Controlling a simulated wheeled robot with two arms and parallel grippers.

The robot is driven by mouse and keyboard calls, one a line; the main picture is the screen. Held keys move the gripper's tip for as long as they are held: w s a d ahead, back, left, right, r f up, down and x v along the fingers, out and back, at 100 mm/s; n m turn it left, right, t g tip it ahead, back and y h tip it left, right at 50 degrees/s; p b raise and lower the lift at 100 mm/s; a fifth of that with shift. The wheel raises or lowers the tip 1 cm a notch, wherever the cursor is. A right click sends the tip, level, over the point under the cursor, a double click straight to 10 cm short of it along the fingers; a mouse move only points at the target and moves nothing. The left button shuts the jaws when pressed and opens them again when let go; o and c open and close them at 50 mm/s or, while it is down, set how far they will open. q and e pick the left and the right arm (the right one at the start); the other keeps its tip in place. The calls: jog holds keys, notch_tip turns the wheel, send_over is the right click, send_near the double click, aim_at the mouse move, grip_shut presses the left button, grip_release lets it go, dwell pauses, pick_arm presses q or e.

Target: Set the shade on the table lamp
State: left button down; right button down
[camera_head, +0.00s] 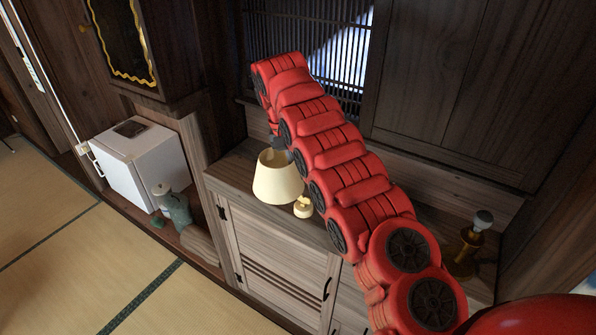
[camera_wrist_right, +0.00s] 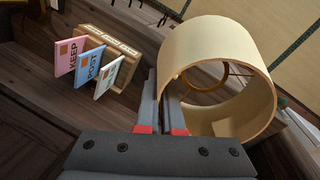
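The cream lampshade (camera_head: 277,178) is at the left part of the wooden cabinet top, near its front edge. My right gripper (camera_head: 279,146) is at the shade's upper rim, mostly hidden by my red arm. In the right wrist view the shade (camera_wrist_right: 222,55) lies against the fingers (camera_wrist_right: 165,100), which look closed on its wall; its open end and inner ring face the camera. I cannot tell whether the shade touches the cabinet top. The lamp base (camera_head: 469,248), brass-coloured with a bare bulb (camera_head: 483,219), stands upright at the cabinet's right. My left gripper is not in view.
A small cream candle-like object (camera_head: 303,207) sits beside the shade. In the wrist view a wooden box (camera_wrist_right: 108,48) with several lettered cards is left of the fingers. A white mini fridge (camera_head: 140,162) and a teal vase (camera_head: 180,212) are at left. A slatted window backs the cabinet.

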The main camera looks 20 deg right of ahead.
jog(key=shift+s+d+p+v, duration=0.1)
jog(key=shift+d+p+v, duration=0.05)
jog(key=shift+p+v, duration=0.6)
jog(key=shift+s+d+p+v, duration=0.1)
jog(key=shift+d+p+v, duration=0.1)
jog(key=shift+p+v, duration=0.55)
jog(key=shift+s+d+p+v, duration=0.15)
jog(key=shift+p+v, duration=0.3)
jog(key=shift+v, duration=0.65)
jog(key=shift+w+r, duration=0.1)
